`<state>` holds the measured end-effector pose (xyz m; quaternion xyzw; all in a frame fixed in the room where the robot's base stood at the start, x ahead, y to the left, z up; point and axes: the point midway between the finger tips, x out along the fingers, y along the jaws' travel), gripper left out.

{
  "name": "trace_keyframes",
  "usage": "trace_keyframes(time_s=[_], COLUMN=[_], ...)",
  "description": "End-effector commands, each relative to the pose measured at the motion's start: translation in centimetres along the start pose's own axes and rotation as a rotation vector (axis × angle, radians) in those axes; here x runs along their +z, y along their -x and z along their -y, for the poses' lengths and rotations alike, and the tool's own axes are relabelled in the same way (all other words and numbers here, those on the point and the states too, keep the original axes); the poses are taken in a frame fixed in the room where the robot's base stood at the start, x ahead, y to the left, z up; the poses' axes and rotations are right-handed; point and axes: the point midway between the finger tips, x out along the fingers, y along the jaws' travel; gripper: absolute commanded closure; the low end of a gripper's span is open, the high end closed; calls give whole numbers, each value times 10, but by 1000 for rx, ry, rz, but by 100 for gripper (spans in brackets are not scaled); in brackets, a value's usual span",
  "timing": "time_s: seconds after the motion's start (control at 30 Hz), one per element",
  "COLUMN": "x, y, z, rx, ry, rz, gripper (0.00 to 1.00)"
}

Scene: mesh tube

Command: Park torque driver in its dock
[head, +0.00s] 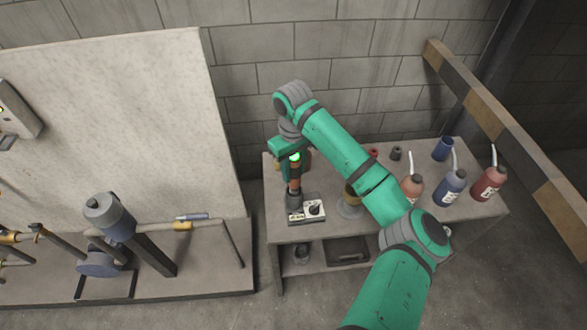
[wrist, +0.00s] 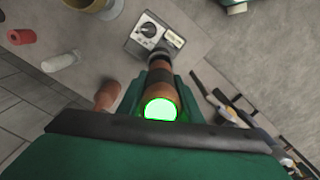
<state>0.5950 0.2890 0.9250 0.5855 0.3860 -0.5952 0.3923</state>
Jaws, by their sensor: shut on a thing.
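The torque driver (head: 295,186) is an orange-brown cylinder with a dark lower end and a lit green top. It stands roughly upright over the left end of the bench. My gripper (head: 294,165) is shut on its upper body; the wrist view also shows the driver (wrist: 160,90) between the fingers. A small pale box with a black dial and a label (head: 315,208), also in the wrist view (wrist: 150,32), sits at the driver's lower end and seems to be its dock. The driver hides part of the box. I cannot tell whether the driver is seated in it or just above.
The bench (head: 285,234) holds a brass-coloured flanged part (head: 350,205) partly behind my arm, and red (head: 412,188), blue (head: 451,188) and dark red (head: 488,183) bottles. A blue cup (head: 442,148) stands at the back. A pale panel (head: 120,130) with pipework is at the left.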

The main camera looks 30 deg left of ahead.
Motion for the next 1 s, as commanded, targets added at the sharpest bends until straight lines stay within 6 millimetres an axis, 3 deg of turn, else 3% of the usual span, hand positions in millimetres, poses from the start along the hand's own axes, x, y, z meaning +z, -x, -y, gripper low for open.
trace_keyframes(time_s=[1.0], x=[0], y=[-9], z=[0], rx=[1], ry=[0], rz=[-1], gripper=[95])
